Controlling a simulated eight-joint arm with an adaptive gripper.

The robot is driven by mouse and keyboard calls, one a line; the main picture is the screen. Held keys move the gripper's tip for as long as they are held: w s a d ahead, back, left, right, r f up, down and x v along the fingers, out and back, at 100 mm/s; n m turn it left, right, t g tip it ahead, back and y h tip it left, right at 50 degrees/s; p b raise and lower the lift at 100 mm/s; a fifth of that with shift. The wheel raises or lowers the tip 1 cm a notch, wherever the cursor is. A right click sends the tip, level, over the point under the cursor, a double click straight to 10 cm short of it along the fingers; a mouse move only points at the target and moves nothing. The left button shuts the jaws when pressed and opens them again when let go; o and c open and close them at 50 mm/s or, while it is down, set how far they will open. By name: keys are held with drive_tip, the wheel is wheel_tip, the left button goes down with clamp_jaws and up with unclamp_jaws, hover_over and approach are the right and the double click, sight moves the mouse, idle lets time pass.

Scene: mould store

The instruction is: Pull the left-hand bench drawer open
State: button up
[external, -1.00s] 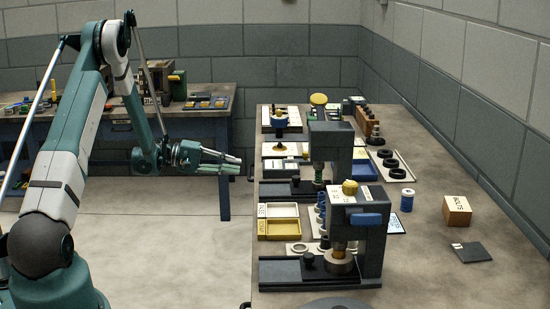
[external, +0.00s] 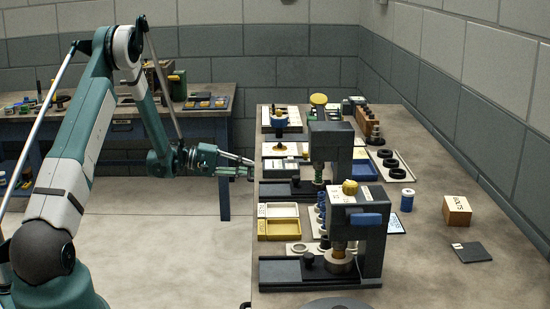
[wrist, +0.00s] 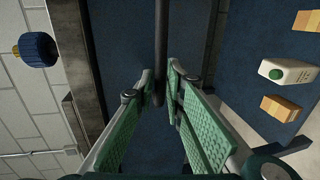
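My gripper (external: 251,169) is at the left side of the long bench (external: 420,262), toward its far half. In the wrist view a dark bar handle (wrist: 161,35) runs down in front of a blue drawer front (wrist: 122,50). The drawer front is hidden in the external view by the viewing angle. I see no clear gap showing the drawer open.
Dark presses (external: 362,230), parts trays (external: 278,228) and a wooden box (external: 457,211) stand on the bench. A second bench (external: 205,116) is at the back left. The floor (external: 165,235) left of the bench is clear. A white bottle (wrist: 287,71) shows at the right in the wrist view.

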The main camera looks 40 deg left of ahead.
clamp_jaws()
drive_tip(key=f+v, duration=0.3)
drive_tip(key=v, duration=1.1)
drive_tip(key=s+a+f+v, duration=0.1)
drive_tip(key=f+v, duration=0.2)
drive_tip(key=v, duration=1.1)
drive_tip(key=shift+a, duration=0.1)
drive_tip(key=shift+o, duration=1)
unclamp_jaws()
drive_tip(key=shift+s, duration=0.1)
